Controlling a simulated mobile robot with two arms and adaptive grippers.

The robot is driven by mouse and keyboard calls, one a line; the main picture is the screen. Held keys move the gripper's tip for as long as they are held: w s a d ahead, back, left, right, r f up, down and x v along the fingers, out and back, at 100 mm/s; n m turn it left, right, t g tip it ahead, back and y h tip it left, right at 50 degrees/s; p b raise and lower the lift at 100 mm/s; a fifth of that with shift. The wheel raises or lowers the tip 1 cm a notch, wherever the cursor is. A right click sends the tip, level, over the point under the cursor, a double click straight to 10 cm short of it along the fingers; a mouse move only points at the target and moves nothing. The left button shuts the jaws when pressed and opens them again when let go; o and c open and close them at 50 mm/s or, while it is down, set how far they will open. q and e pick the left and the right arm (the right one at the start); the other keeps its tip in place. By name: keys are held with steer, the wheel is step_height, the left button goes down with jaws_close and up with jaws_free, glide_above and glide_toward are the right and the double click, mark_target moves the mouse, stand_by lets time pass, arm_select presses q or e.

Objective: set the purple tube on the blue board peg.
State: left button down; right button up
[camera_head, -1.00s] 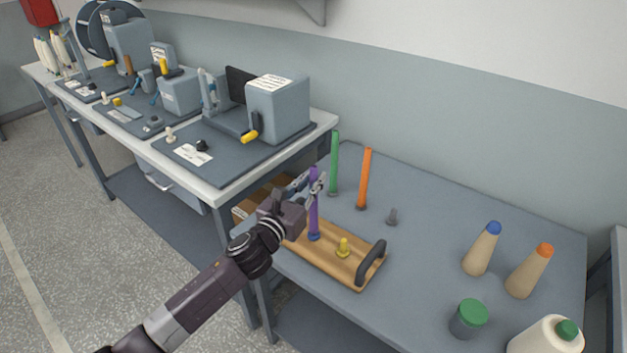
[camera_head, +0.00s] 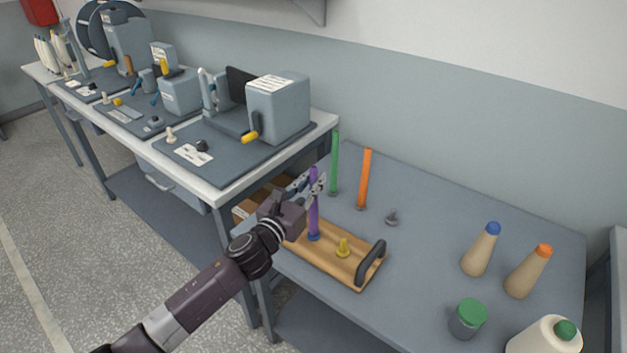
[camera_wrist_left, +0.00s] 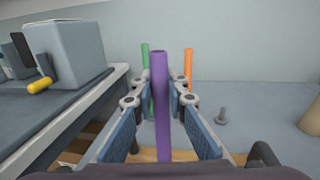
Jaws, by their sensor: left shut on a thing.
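The purple tube (camera_head: 314,205) stands upright at the left part of the wooden board (camera_head: 331,264). Its lower end is at the blue peg (camera_head: 314,237), whose base shows around the tube's foot. My left gripper (camera_head: 316,186) is shut on the upper part of the purple tube. In the left wrist view the purple tube (camera_wrist_left: 161,100) stands between the two fingers (camera_wrist_left: 160,104). Whether the tube is fully seated on the peg is hard to tell. My right gripper is not in view.
A yellow peg (camera_head: 343,248) and a dark handle (camera_head: 371,262) are on the board. Green (camera_head: 334,165) and orange (camera_head: 364,180) tubes stand behind it, with a bare grey peg (camera_head: 392,218) beside them. Cones (camera_head: 481,252) and a green-lidded jar (camera_head: 467,320) stand at right.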

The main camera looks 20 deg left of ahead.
arm_select(q)
steer(key=shift+f+b, duration=0.55)
steer(key=shift+f, duration=0.15)
steer(key=c, duration=1.8)
jaws_free()
steer(key=s, duration=0.4)
steer(key=s+a, duration=0.1)
steer(key=s, duration=0.3)
steer(key=s+a, duration=0.1)
steer(key=s, duration=0.3)
steer(key=shift+a, duration=0.15)
steer(key=shift+w, duration=0.1)
